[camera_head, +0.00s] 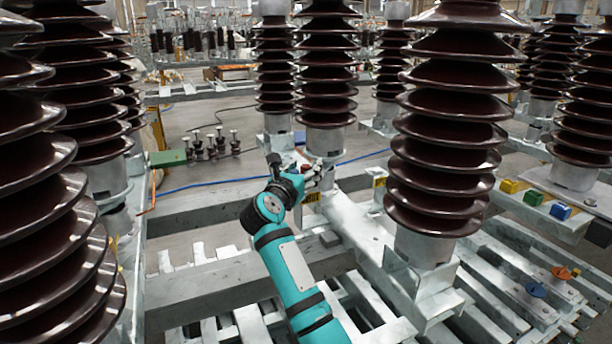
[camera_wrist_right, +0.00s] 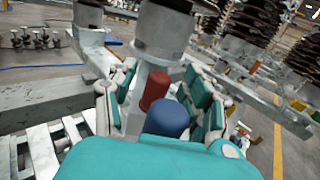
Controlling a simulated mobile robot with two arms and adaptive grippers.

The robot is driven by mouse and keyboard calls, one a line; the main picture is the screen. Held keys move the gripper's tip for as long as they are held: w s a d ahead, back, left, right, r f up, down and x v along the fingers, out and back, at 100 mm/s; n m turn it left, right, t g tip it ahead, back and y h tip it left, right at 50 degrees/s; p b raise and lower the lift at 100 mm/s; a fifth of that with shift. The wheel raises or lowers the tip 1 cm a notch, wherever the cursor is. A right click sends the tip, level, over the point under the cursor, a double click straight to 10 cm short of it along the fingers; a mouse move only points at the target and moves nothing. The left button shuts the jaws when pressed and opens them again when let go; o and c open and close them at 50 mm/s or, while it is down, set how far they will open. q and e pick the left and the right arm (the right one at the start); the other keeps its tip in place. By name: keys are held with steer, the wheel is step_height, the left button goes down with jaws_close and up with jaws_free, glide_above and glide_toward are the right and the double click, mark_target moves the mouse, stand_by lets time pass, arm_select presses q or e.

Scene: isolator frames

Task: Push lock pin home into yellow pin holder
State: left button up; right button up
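My right gripper (camera_head: 318,178) is at the end of the teal arm, beside the base of the middle insulator in the head view. In the right wrist view its fingers (camera_wrist_right: 160,92) stand apart, with gaps beside a red cylinder (camera_wrist_right: 156,86) and a nearer blue cylinder (camera_wrist_right: 167,118) between them. I cannot tell whether either is the lock pin, or whether a finger touches them. My left gripper is not in view.
Tall brown ribbed insulators (camera_head: 452,120) stand close on both sides of the arm. Grey steel beams (camera_head: 205,212) cross below. Yellow (camera_head: 508,186), green (camera_head: 533,197) and blue (camera_head: 560,211) blocks sit on a beam at the right. The floor behind is fairly open.

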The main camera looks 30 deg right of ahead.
jaws_close()
